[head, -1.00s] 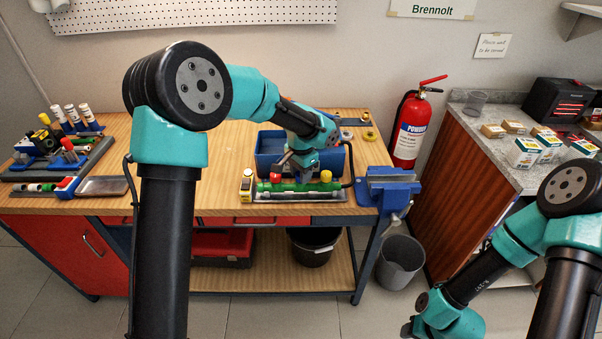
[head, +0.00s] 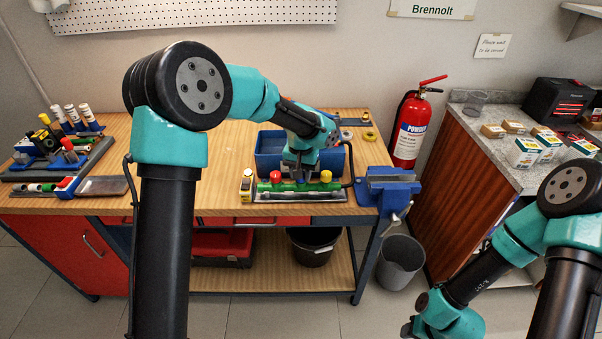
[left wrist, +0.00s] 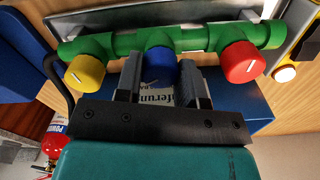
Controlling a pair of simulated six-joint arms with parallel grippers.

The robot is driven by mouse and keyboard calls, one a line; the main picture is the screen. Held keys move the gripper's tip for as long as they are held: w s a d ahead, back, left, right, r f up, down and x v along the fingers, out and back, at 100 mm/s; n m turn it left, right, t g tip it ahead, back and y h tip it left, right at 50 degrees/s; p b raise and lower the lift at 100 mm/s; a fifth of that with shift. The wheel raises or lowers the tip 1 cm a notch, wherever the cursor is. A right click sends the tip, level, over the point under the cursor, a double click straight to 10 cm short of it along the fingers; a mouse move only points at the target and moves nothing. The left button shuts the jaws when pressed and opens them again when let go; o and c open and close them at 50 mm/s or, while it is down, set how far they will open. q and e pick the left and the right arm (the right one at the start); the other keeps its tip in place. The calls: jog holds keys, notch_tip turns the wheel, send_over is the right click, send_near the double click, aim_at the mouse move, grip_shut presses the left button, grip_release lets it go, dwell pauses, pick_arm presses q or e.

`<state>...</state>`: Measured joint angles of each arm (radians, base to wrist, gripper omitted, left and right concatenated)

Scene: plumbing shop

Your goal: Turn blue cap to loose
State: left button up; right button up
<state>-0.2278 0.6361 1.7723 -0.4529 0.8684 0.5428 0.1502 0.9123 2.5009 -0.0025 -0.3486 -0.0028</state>
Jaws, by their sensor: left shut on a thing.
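The blue cap (left wrist: 160,66) sits on the middle branch of a green pipe manifold (left wrist: 126,43), between a yellow cap (left wrist: 86,72) and a red cap (left wrist: 242,64). In the head view the manifold (head: 313,186) lies near the front edge of the bench, with the red cap (head: 276,177) on the left and the yellow cap (head: 326,177) on the right. My left gripper (head: 300,178) is over its middle, shut on the blue cap with one finger on each side. The fingers partly hide the cap. My right arm is at lower right; its fingers are not visible.
A blue bin (head: 270,150) stands just behind the manifold, and a blue vise (head: 390,187) is at the bench's right corner. A yellow device (head: 246,186) stands at the manifold's left end. Pipe parts and tools fill the bench's left side. The bench middle is clear.

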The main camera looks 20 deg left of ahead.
pick_arm(q)
jog(key=o, duration=0.9)
notch_tip(320, 180, up, 18)
jog(key=shift+f, duration=0.25)
dwell(0.5)
